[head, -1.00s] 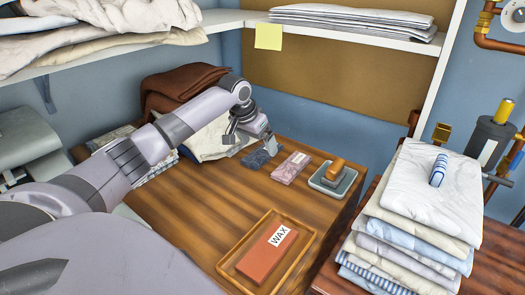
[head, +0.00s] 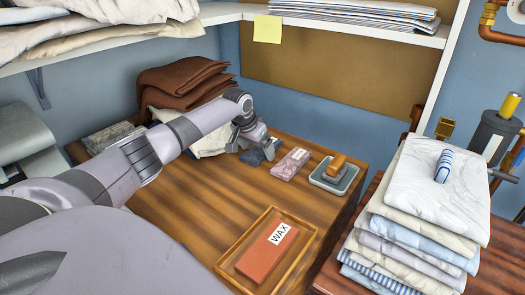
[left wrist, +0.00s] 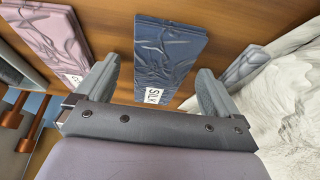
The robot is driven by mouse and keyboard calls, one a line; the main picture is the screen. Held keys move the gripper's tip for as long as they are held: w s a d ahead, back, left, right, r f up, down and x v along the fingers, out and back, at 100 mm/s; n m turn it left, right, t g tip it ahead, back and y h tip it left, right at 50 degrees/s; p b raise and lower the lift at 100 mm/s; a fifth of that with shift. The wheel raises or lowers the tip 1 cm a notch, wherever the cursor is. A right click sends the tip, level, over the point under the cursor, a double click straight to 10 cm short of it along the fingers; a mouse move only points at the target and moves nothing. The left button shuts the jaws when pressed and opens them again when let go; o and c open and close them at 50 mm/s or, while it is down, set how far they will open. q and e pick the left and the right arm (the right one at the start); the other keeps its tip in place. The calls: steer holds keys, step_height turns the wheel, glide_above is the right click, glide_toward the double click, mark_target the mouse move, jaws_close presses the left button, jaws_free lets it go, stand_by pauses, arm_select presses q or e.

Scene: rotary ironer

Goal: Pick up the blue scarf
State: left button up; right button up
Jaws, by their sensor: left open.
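The blue scarf is a flat, folded dark blue packet (left wrist: 168,55) with a white label on the wooden top. In the left wrist view it lies ahead of my left gripper (left wrist: 152,85), roughly between its two parted fingers. In the head view the scarf (head: 257,154) is partly covered by my left gripper (head: 256,142), which hangs over it. The gripper is open and holds nothing; I cannot tell whether it touches the scarf. My right gripper is not in view.
A pink-mauve folded packet (head: 290,164) lies just right of the scarf. A cream cloth (head: 208,147) and brown blankets (head: 185,82) are on its left. A grey tray with a brush (head: 335,174) and a wooden tray (head: 225,262) with a wax block (head: 268,250) stand nearer.

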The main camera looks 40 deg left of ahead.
mark_target(257, 152)
arm_select(q)
steer(key=c, duration=1.1)
step_height(257, 152, up, 20)
steer(key=shift+p, duration=0.75)
